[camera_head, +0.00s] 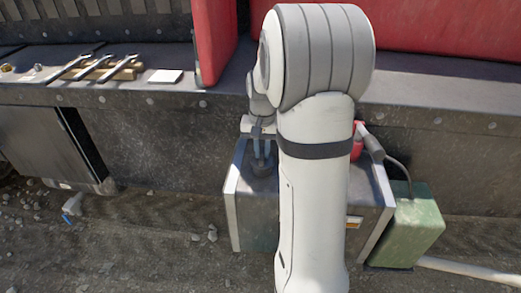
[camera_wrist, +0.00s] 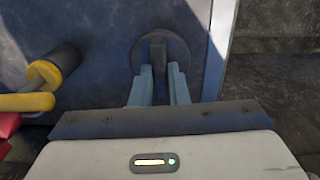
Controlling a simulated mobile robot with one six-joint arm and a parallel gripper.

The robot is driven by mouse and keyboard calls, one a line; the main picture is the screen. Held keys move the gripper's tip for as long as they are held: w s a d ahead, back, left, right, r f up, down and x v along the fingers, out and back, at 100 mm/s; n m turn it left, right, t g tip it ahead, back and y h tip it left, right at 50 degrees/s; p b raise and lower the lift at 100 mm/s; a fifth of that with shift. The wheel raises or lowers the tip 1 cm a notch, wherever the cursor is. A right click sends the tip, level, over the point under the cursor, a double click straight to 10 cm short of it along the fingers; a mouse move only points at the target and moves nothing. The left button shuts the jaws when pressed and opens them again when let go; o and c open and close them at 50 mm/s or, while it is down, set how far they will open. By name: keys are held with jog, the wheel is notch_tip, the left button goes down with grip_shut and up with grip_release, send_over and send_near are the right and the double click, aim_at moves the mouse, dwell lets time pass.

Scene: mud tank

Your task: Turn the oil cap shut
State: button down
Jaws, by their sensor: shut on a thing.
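The oil cap (camera_wrist: 178,48) is a dark round disc with a raised upright tab, set on a dark grey metal surface in the wrist view. My gripper (camera_wrist: 158,82) has its two grey fingers on either side of the tab and is shut on it. In the head view my gripper (camera_head: 263,152) points down onto the oil cap (camera_head: 263,169), on top of the dark box-shaped tank (camera_head: 258,212). My pale arm hides the middle of the tank there.
A yellow-and-black handle (camera_wrist: 52,72) stands at the left in the wrist view. In the head view a green box (camera_head: 408,230) stands right of the tank. Wrenches (camera_head: 95,68) lie on the dark ledge behind, beside red panels (camera_head: 213,40). Gravel ground lies left of the tank.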

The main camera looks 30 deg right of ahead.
aim_at(262, 153)
jog(key=shift+w+r+m, duration=0.1)
jog(key=shift+m, duration=0.2)
jog(key=c, duration=1.4)
grip_release()
notch_tip(262, 153, up, 8)
jog(key=shift+f, duration=0.15)
jog(key=s+a+n+t, duration=0.1)
jog(key=s+a+n, duration=0.2)
jog(key=s+a, duration=0.4)
jog(key=s+a+f+n+t, duration=0.1)
jog(key=s+a+n, duration=0.3)
jog(key=s+a, duration=0.4)
jog(key=s, duration=0.4)
jog(key=shift+s+f+t, duration=0.25)
jog(key=shift+s+t, duration=0.05)
